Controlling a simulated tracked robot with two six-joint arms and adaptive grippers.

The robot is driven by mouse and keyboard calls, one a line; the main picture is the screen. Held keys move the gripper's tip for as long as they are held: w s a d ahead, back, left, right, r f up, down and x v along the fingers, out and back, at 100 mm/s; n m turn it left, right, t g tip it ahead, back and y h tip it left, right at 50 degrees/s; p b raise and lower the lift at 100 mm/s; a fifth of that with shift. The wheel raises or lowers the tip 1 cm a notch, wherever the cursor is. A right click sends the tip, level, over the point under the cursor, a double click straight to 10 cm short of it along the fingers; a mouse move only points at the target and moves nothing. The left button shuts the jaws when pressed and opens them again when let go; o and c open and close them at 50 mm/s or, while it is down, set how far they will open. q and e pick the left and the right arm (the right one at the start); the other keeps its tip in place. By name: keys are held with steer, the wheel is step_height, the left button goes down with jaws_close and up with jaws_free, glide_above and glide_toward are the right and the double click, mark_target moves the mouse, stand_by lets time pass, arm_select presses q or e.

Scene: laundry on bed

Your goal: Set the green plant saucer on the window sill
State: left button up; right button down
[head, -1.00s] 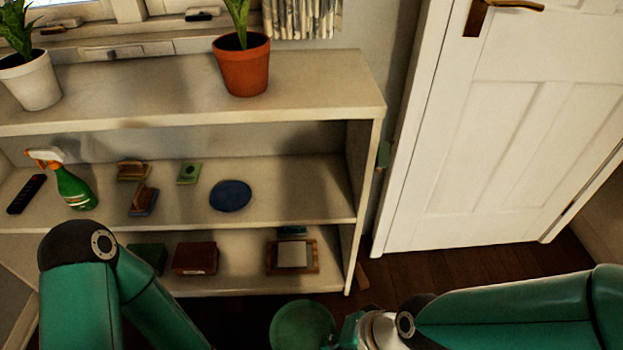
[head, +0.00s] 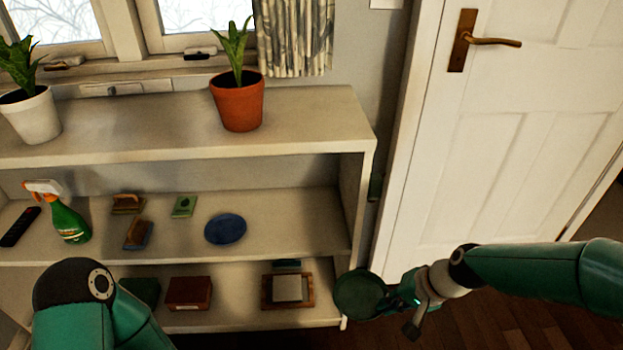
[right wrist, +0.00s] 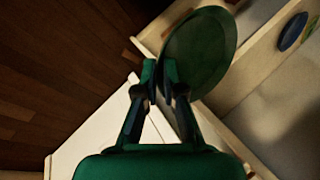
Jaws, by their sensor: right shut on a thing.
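The green plant saucer (head: 361,294) is a round dark green dish in front of the lower right corner of the shelf unit. My right gripper (head: 392,300) is shut on its right edge. In the right wrist view the saucer (right wrist: 199,52) is tilted, with its rim between the fingertips of the gripper (right wrist: 161,72). The window sill (head: 150,68) runs along the bottom of the window, behind the shelf unit's top. My left arm shows at the lower left, but its gripper is out of view.
The shelf unit (head: 310,120) holds a white-potted plant (head: 33,115) and a terracotta-potted plant (head: 238,103) on top. A blue dish (head: 225,229) and a spray bottle (head: 68,220) stand on its middle shelf. A white door (head: 510,150) is at the right.

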steer(key=w+d+r+n+g, duration=0.1)
steer(key=w+d+r+n, duration=0.1)
steer(key=w+d+r, duration=0.15)
steer(key=s+r+n+g+p, duration=0.1)
steer(key=s+r+n+p, duration=0.2)
steer(key=r+p, duration=1.6)
steer(key=s+p, duration=0.1)
steer(key=p, duration=0.7)
steer(key=shift+g+y, duration=0.3)
steer(key=shift+s+r, duration=0.1)
